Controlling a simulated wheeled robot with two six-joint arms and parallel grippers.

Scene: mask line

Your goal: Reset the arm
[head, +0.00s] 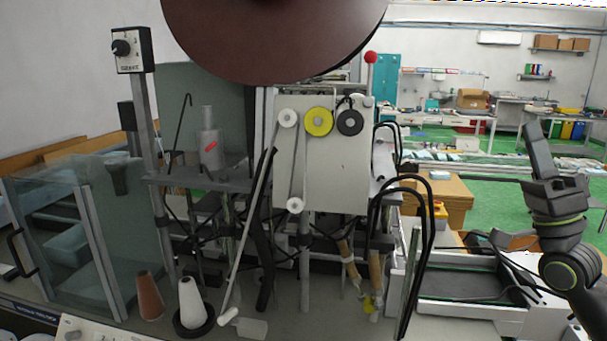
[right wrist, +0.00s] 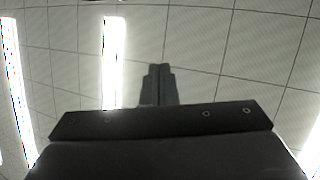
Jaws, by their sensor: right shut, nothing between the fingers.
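My right arm comes in at the right edge of the head view, with its right gripper (head: 535,140) raised and pointing up, beside the machine. The right wrist view looks up at the tiled ceiling, and the gripper's fingers (right wrist: 158,83) are together there with nothing between them. The right gripper touches nothing. My left gripper is not in the head view.
A machine with a grey panel (head: 322,165), a large brown disc (head: 275,30) and thin rods stands in front. A glass guard (head: 75,235) is at left. Thread cones (head: 190,300) stand on the bench. A conveyor (head: 465,285) lies at right, below my right arm.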

